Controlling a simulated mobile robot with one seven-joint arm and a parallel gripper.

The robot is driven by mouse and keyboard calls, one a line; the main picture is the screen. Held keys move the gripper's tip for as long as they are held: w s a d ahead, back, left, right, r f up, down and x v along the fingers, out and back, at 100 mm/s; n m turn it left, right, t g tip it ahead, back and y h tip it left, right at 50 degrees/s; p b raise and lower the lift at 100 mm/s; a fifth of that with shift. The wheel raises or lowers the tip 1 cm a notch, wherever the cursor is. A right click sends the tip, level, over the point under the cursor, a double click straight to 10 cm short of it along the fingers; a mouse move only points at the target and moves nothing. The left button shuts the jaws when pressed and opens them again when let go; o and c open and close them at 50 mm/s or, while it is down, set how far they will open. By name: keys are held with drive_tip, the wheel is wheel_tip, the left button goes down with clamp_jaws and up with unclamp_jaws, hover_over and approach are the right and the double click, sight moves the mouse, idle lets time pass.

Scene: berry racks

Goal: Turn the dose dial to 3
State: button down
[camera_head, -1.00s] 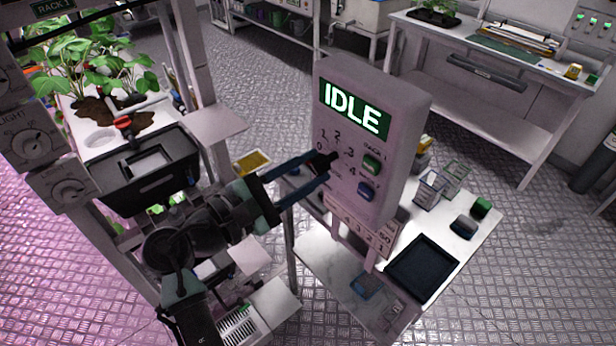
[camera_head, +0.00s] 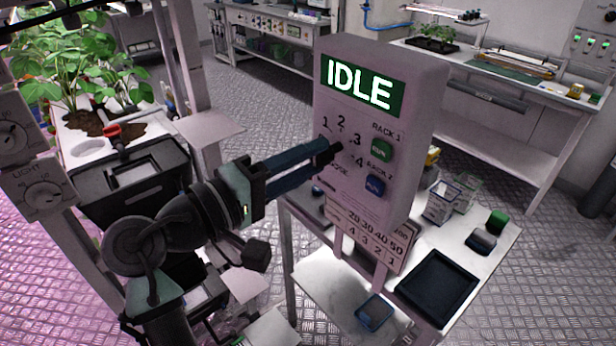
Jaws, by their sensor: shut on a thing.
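The control box (camera_head: 345,215) stands upright at the centre, with a lit green display (camera_head: 362,87) reading IDLE. On its face is the dose dial, ringed by the numbers 1, 2, 3 and 4. My gripper (camera_head: 333,150) reaches in from the left, and its two long blue-green fingers are shut on the dial. The fingertips hide most of the dial, so I cannot tell where its pointer stands. A green button (camera_head: 381,150) for rack 1 and a blue button (camera_head: 375,186) for rack 2 sit right of the dial.
A number chart (camera_head: 372,238) hangs below the box. A dark tray (camera_head: 437,287), clear containers (camera_head: 440,203) and small green and dark blocks lie on the white table.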

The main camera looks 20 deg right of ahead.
drive_tip(key=m+b, duration=0.6)
drive_tip(key=shift+f+b, duration=0.3)
drive_tip(key=shift+b, duration=0.1)
drive_tip(key=m+b, duration=0.3)
drive_tip(key=m, duration=0.1)
drive_tip(key=shift+r, duration=0.15)
drive_tip(key=shift+r+m+b, duration=0.1)
drive_tip(key=shift+m+b, duration=0.2)
drive_tip(key=shift+b, duration=0.05)
drive_tip(key=c, duration=0.5)
unclamp_jaws()
drive_tip(key=v, duration=1.3)
drive_tip(key=shift+r+b, duration=0.1)
drive_tip(key=shift+b, duration=0.3)
